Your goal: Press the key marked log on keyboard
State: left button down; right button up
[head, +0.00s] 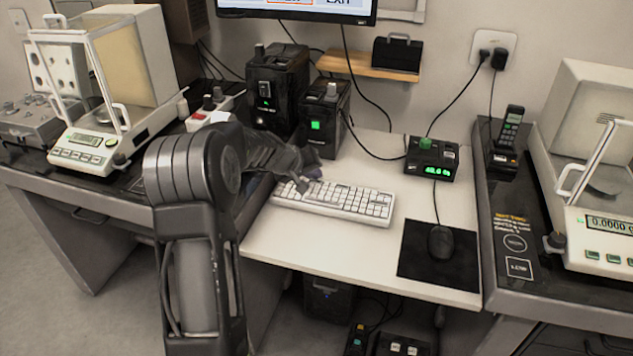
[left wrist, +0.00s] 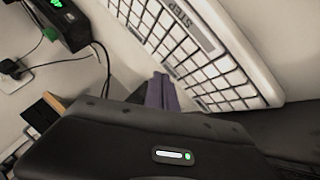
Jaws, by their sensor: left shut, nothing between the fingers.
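The white keyboard (head: 345,202) lies on the white middle table, and it also fills the upper right of the left wrist view (left wrist: 215,55). A wide key (left wrist: 186,22) there bears turned lettering that seems to read "STEP". I cannot make out a key marked log in either view. My left gripper (head: 306,182) is at the keyboard's left end, over its back left corner. In the left wrist view its purplish fingertips (left wrist: 162,93) are shut and empty, beside the keyboard's edge. I cannot tell whether they touch it. My right gripper is not in view.
A mouse (head: 441,241) rests on a black mat (head: 412,262) to the right. A small box with a green display (head: 432,160) stands behind. Two black boxes, one of them with a green light (head: 316,125), stand behind my left gripper. Balances flank the table.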

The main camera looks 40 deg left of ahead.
pick_arm(q)
jog(key=shift+f+b, duration=0.4)
jog(key=shift+b, duration=0.05)
dwell(0.4)
jog(key=shift+r, duration=0.1)
jog(key=shift+r+p, duration=0.55)
jog(key=shift+r, duration=0.15)
notch_tip(320, 180, up, 5)
jog(key=p, duration=0.3)
jog(key=shift+p, duration=0.35)
dwell(0.9)
